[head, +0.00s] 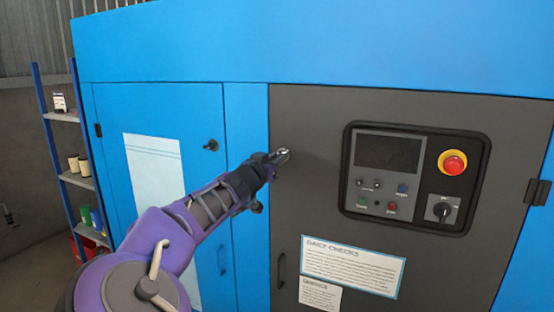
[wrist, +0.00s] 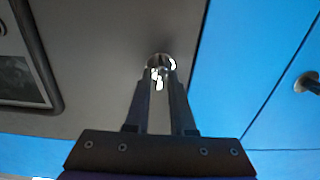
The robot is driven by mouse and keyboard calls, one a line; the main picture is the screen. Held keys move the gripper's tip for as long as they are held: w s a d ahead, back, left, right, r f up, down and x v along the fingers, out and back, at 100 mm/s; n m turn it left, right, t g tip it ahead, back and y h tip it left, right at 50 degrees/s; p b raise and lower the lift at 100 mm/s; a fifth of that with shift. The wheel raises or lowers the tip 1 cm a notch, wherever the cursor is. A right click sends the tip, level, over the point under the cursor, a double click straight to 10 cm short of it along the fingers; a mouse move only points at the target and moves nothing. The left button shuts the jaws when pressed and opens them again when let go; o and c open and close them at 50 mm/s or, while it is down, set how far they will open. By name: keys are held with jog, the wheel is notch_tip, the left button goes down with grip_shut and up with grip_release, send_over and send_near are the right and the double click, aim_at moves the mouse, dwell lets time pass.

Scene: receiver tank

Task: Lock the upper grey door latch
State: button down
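The upper grey door latch (wrist: 168,62) is a small round dark fitting with bright metal highlights, near the edge of the grey door (head: 310,205) beside the blue strip. My gripper (wrist: 160,78) reaches to it from the front. Its two dark fingers are a little apart, with the fingertips at the latch and overlapping it in the wrist view. I cannot tell if they press on it. In the head view my gripper (head: 279,157) hides most of the latch. The angle of the latch handle is not clear.
A control panel (head: 415,178) with a red emergency button (head: 453,163) is to the right on the grey door. A black handle (head: 281,270) is below. The blue door (head: 160,115) on the left has its own latch (head: 211,145). A shelf (head: 75,180) stands far left.

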jog(key=shift+r+m+p, duration=0.15)
jog(key=shift+m+p, duration=0.25)
jog(key=shift+p, duration=0.2)
jog(key=m+b, duration=0.2)
jog(key=m, duration=0.3)
jog(key=m+b, duration=0.3)
jog(key=m, duration=0.3)
jog(key=m+b, duration=0.2)
jog(key=m, duration=0.4)
jog(key=shift+s+d+f+b, duration=0.1)
jog(key=shift+f+b, duration=0.15)
jog(key=shift+b, duration=0.1)
dwell(0.4)
jog(key=c, duration=0.9)
grip_release()
jog(key=shift+c, duration=0.2)
